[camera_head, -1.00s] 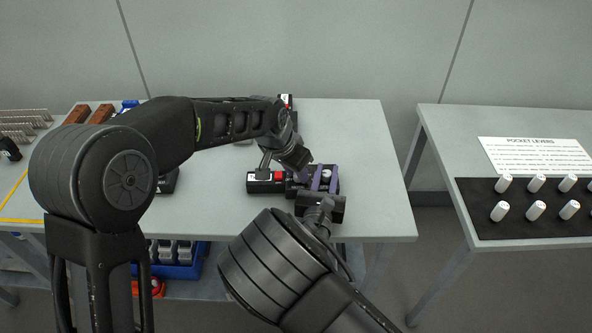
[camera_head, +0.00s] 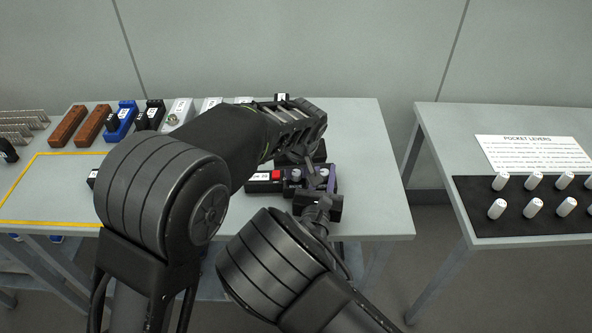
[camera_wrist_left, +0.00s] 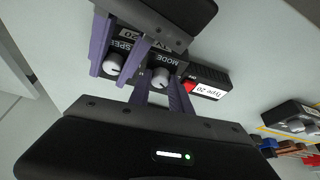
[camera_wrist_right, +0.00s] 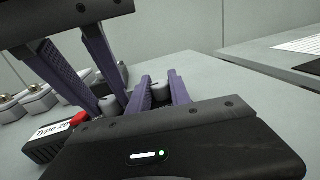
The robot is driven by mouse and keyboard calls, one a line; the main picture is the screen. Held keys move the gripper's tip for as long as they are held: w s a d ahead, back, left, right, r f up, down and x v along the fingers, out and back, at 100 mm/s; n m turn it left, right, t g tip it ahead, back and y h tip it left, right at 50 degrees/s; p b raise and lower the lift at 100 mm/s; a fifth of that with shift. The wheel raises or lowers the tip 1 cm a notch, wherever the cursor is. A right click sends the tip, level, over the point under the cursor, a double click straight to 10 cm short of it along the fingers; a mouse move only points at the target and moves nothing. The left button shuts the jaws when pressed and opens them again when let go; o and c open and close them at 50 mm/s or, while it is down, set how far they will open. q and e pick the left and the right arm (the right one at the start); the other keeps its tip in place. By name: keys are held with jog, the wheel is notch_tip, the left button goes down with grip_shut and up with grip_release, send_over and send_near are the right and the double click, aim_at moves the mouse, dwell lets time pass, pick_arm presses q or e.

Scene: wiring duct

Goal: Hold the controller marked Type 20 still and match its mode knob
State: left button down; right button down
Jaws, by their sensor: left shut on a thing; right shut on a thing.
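My right gripper (camera_wrist_right: 159,90) is closed at the speed-knob end of the controller, from the front. Its exact contact is partly hidden. The knob pointer marks are too small to read.
Brown (camera_head: 68,126), blue (camera_head: 121,121) and grey (camera_head: 179,114) devices line the table's back. A second table (camera_head: 440,150) at right holds white levers on a dark mat (camera_head: 520,225) and a sign.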

dwell(0.3)
pick_arm(q)
jog(key=c, duration=1.2)
grip_release()
jog(key=shift+o, duration=0.2)
